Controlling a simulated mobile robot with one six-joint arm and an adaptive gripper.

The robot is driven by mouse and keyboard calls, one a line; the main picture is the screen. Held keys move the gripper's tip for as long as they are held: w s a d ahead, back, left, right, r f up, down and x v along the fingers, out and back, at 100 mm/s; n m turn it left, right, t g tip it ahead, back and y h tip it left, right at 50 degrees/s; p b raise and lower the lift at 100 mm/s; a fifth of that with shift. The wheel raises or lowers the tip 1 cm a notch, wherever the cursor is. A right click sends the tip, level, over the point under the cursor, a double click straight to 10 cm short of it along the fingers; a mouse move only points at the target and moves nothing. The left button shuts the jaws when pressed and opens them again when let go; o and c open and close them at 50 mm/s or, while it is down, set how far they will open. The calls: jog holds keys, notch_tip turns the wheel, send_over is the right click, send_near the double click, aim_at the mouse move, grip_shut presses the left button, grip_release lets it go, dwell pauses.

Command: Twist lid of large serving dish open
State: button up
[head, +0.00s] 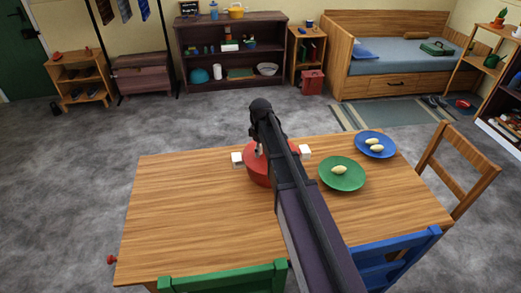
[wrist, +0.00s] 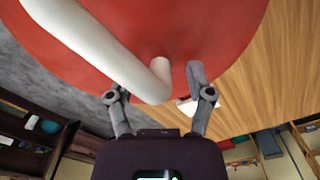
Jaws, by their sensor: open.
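The large serving dish (head: 257,177) is red with white side handles and stands on the wooden table. Its red lid (wrist: 215,35) fills the upper part of the wrist view. A thick white handle (wrist: 95,40) runs across the lid, with a short post near its end. My gripper (wrist: 157,82) is open at the lid, one finger on each side of the handle's near end. Whether a finger touches the handle I cannot tell. In the head view my arm covers part of the dish and most of the lid.
A green plate (head: 327,177) and a blue plate (head: 361,148) with pale food stand right of the dish. Chairs in green (head: 225,279), blue (head: 395,258) and wood (head: 462,165) border the table. The table's left half is clear.

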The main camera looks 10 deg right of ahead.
aim_at(264, 159)
grip_shut()
jog(key=shift+s+n, duration=0.3)
jog(key=shift+n, duration=0.4)
jog(key=shift+s+n, duration=0.25)
jog(key=shift+n, duration=0.45)
jog(key=shift+s+d+n, duration=0.1)
jog(key=shift+s+n, duration=0.2)
jog(key=shift+n, duration=0.4)
jog(key=shift+s+d+n, duration=0.1)
jog(key=shift+s+n, duration=0.15)
jog(key=shift+n, duration=0.45)
jog(key=shift+s, duration=0.1)
jog(key=shift+s+d+n, duration=0.1)
jog(key=shift+s+n, duration=0.1)
jog(key=shift+n, duration=0.5)
jog(key=shift+s+n, duration=0.2)
jog(key=shift+n, duration=0.5)
